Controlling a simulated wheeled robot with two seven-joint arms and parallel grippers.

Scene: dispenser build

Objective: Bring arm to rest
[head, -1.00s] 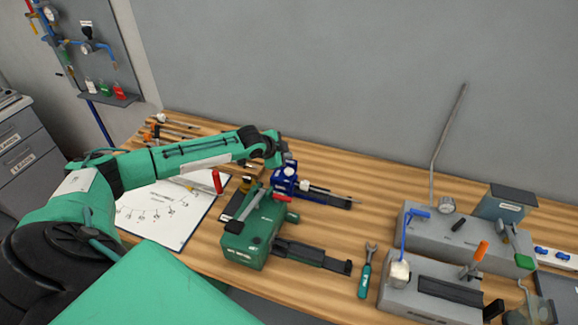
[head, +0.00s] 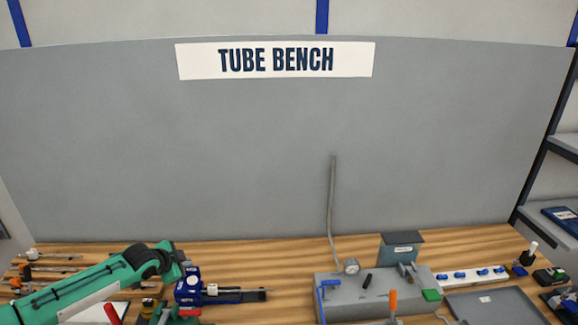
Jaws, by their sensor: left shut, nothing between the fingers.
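My left arm, green with black joints, comes in from the lower left over the bench. Its gripper (head: 184,268) is at the end of the wrist, beside and partly in front of a blue device (head: 190,289). The fingers are small and partly hidden, and I see nothing held in them. I cannot tell whether the gripper touches the blue device. My right gripper is not in view.
The wooden bench (head: 290,256) runs along a grey wall signed TUBE BENCH. A grey fixture (head: 340,289) with a tall bent tube (head: 332,205) stands right of centre. A white power strip (head: 472,275) and a dark tray (head: 495,308) lie further right. Air above the bench is clear.

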